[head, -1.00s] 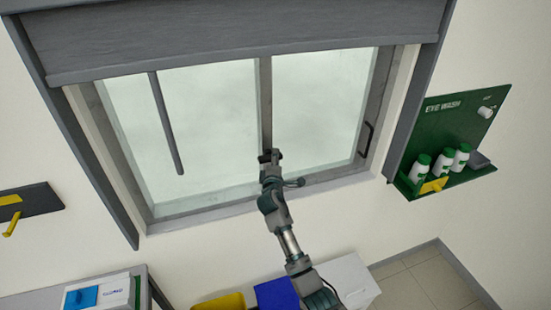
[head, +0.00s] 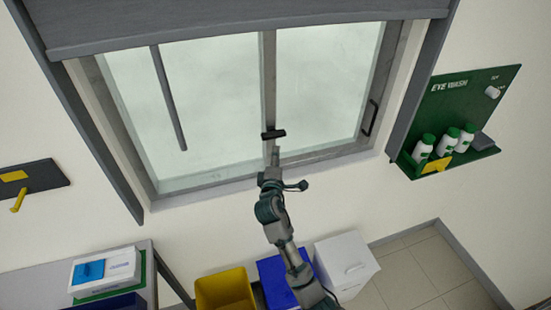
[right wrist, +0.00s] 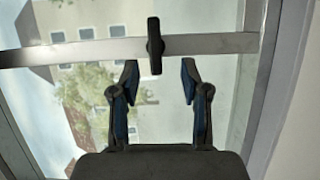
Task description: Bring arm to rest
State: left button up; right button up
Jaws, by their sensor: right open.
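My right arm comes up from the bottom of the head view, and its gripper (head: 274,160) is in front of the window's lower middle. In the right wrist view the gripper (right wrist: 160,70) has its two blue-padded fingers spread, with nothing between them. A dark window handle (head: 273,134) sits on the middle upright of the window frame, just beyond the fingertips and apart from them. The handle also shows in the right wrist view (right wrist: 154,46), ahead of the gap between the fingers. My left gripper is not in view.
A green eye-wash shelf (head: 443,145) with bottles hangs at right. A dark wall bracket (head: 45,177) is at left. Below stand a yellow bin (head: 224,290), a blue bin (head: 272,280), a white bin (head: 345,262) and a bench (head: 50,275) with a box.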

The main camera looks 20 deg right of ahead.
jog(key=shift+s+a, duration=0.1)
jog(key=shift+s, duration=0.05)
dwell(0.3)
jog(key=s+a+f+m+g+y+b, duration=0.1)
jog(key=s+f+g+y+b, duration=0.15)
jog(key=f, duration=1.85)
jog(key=s+a+f+g+y+b, duration=0.1)
jog(key=s+f+g+y, duration=0.2)
jog(key=f, duration=1.8)
jog(key=s+d+f+m+g+b, duration=0.1)
jog(key=s+f+m+g, duration=0.1)
jog(key=s+f, duration=0.8)
jog(key=s+f+m+g+b, duration=0.2)
jog(key=s+f, duration=0.6)
jog(key=f, duration=0.5)
jog(key=s+d+f+m+g+b, duration=0.1)
jog(key=s+f, duration=0.5)
jog(key=s, duration=0.6)
jog(key=s+d+f+m+g, duration=0.3)
jog(key=s+f, duration=0.3)
jog(key=s, duration=0.7)
jog(key=s+d+f+m+g+b, duration=0.1)
jog(key=s+f, duration=0.5)
jog(key=s, duration=0.7)
jog(key=shift+s+d+m+g+y+b, duration=0.15)
jog(key=shift+d+m+g+y+b, duration=0.2)
jog(key=shift+d+m+g+y, duration=0.25)
